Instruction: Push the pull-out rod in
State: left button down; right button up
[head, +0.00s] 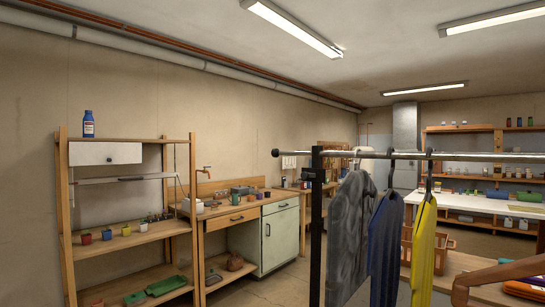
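A shiny metal rod (420,156) runs level across the right half of the head view, at the top of a clothes rack. Its left end has a round black cap (275,153) and sticks out past the rack's black upright post (317,225). A grey garment (350,235), a blue one (385,250) and a yellow one (424,250) hang below the rod on hangers. The rod's right end runs out of the picture. Neither of my grippers is in view.
A wooden shelf unit (130,238) with small pots stands at the left wall. Beside it is a workbench with a pale green cabinet (277,240). A white-topped table (480,203) stands behind the rack. Some floor shows between cabinet and post.

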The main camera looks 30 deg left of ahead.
aim_at(275, 152)
jog(key=i+j+z, duration=0.15)
jog(key=j, duration=0.75)
jog(key=j+z, duration=0.2)
jog(key=j, duration=0.75)
jog(key=j+z, duration=0.15)
jog(key=j, duration=0.75)
jog(key=j+z, duration=0.2)
jog(key=j, duration=0.75)
jog(key=k+j+z, duration=0.15)
jog(key=j, duration=0.75)
